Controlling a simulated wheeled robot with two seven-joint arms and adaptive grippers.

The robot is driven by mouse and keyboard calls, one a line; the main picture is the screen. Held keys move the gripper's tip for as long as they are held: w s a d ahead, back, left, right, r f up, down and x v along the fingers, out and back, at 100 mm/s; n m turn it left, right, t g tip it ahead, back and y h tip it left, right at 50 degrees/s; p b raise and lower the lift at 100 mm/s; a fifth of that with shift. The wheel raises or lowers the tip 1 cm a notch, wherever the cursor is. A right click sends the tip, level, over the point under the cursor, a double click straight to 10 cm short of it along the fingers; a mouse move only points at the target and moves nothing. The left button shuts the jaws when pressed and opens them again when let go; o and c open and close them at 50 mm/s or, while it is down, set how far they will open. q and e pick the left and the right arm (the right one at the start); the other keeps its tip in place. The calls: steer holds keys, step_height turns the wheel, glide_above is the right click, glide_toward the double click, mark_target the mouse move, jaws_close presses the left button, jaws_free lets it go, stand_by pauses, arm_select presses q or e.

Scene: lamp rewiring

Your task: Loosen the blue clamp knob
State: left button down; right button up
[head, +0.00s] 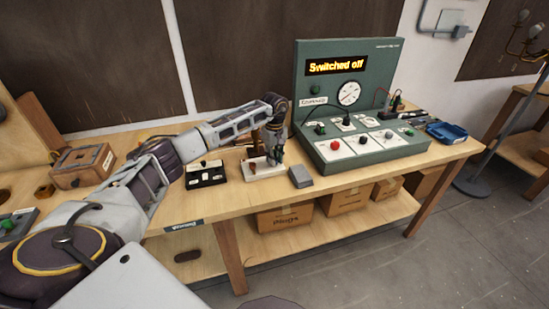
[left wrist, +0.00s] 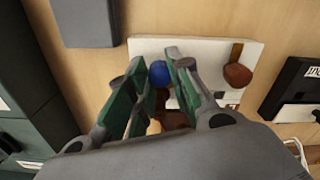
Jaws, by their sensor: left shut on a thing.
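The blue clamp knob (left wrist: 159,75) shows in the left wrist view between the fingers of my left gripper (left wrist: 158,88). The gripper is shut on it from both sides. The knob belongs to a white base plate (left wrist: 215,52), which also carries a reddish-brown knob (left wrist: 237,75) on its right. In the head view my left gripper (head: 274,158) points down over the white base plate (head: 262,173) on the workbench, and it hides the blue knob there. My right gripper does not show.
A green control panel (head: 345,75) reading "Switched off" stands to the right. A grey block (head: 300,176) lies near the bench's front edge, and a black switch box (head: 206,175) sits left of the plate. A blue tray (head: 446,132) lies at the far right.

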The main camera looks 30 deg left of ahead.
arm_select(q)
steer(key=shift+r+n, duration=0.1)
steer(key=shift+n, duration=1.5)
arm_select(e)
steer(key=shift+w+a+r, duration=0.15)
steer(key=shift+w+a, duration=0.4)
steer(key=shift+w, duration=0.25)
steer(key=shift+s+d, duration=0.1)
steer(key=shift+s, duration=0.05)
arm_select(q)
steer(key=c, duration=1.6)
jaws_free()
steer(key=shift+o, duration=1.7)
step_height(320, 180, up, 12)
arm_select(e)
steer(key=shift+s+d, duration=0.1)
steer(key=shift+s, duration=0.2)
